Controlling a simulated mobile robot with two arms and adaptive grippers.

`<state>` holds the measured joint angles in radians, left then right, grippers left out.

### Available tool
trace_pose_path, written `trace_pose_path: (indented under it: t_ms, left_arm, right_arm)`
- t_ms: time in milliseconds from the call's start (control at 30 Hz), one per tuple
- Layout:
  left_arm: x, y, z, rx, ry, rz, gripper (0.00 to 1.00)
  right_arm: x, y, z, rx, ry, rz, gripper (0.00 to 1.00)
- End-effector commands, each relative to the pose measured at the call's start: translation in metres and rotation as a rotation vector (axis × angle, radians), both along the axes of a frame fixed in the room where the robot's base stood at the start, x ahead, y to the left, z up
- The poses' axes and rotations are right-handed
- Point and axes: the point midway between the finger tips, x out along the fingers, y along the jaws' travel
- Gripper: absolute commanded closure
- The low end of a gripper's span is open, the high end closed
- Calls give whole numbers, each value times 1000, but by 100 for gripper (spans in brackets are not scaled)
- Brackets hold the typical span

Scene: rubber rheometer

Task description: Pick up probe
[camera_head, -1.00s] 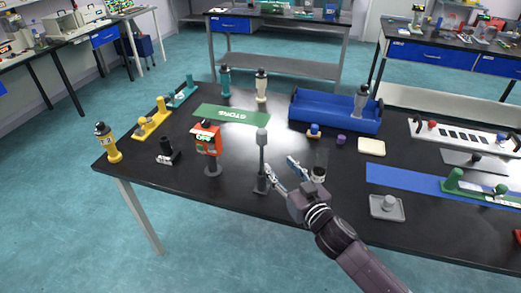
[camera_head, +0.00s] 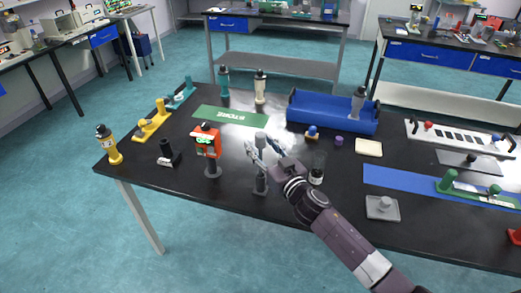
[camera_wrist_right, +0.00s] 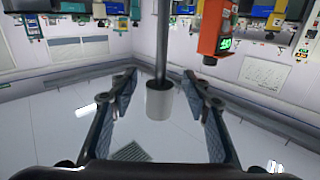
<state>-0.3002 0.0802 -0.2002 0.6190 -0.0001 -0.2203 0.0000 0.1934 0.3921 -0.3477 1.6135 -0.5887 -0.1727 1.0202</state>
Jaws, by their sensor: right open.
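The probe looks like a grey upright piece with a light grey cylindrical head (camera_head: 261,139) on a thin stem above a dark base (camera_head: 260,188). It stands on the black table, right of the orange device. My right gripper (camera_head: 262,147) is open at the height of the head, with its fingers on either side. In the right wrist view the picture appears upside down, and the head (camera_wrist_right: 159,101) hangs between the two open fingers (camera_wrist_right: 165,88), with a gap on each side. My left gripper is not in view.
An orange device (camera_head: 206,143) with a green display stands close on the left. A small dark-capped jar (camera_head: 316,177) stands to the right. A green mat (camera_head: 230,116) and a blue tray (camera_head: 325,115) lie behind. The table front left of my arm is clear.

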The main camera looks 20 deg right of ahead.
Motion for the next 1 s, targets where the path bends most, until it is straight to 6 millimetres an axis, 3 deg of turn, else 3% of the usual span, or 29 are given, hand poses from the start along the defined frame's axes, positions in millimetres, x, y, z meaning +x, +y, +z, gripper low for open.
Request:
trace_pose_path:
  t_ms: [233,600,1000]
  left_arm:
    - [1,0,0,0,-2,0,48]
    - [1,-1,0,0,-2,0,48]
    - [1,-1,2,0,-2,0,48]
  right_arm:
    - [0,0,-1,0,1,0,58]
    - [0,0,-1,0,1,0,99]
    - [1,-1,8,-2,-2,0,100]
